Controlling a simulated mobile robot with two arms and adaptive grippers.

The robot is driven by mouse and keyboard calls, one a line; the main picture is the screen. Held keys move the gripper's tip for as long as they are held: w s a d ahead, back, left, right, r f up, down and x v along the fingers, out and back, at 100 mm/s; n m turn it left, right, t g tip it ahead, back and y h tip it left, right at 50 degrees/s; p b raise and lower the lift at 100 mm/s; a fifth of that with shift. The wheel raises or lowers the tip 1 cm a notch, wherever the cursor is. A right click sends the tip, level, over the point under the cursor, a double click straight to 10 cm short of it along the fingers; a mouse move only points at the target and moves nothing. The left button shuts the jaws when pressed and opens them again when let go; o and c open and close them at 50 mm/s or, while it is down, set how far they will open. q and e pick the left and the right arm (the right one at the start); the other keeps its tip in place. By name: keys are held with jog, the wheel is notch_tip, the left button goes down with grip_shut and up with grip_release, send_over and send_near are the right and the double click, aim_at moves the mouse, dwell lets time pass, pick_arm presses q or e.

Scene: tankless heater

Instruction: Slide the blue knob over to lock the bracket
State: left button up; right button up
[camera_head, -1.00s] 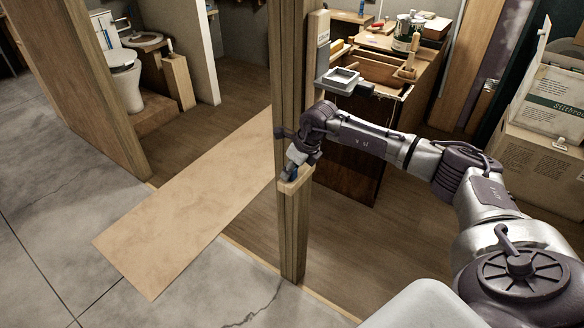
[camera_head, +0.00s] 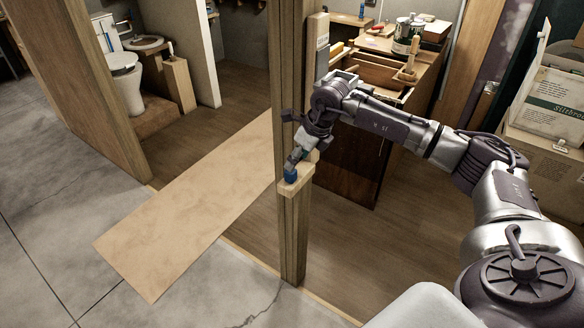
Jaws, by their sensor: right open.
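The blue knob (camera_head: 290,174) sits on a small pale wooden bracket (camera_head: 296,186) fixed to the upright wooden post (camera_head: 291,235). My right gripper (camera_head: 296,160) reaches in from the right and points down at the knob from just above and behind it. It is open. Its fingertips are close to the knob, but I cannot tell whether they touch it. The gripper hides part of the bracket's back. My left gripper is not in view.
The post stands close beside my right arm. A wooden workbench (camera_head: 345,160) with drawers and tins is behind the arm. Cardboard boxes (camera_head: 540,140) stand at the right. A plywood sheet (camera_head: 185,225) lies on the floor to the left, where there is free room.

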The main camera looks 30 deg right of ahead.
jog(key=shift+v, duration=2.25)
jog(key=shift+a, duration=0.1)
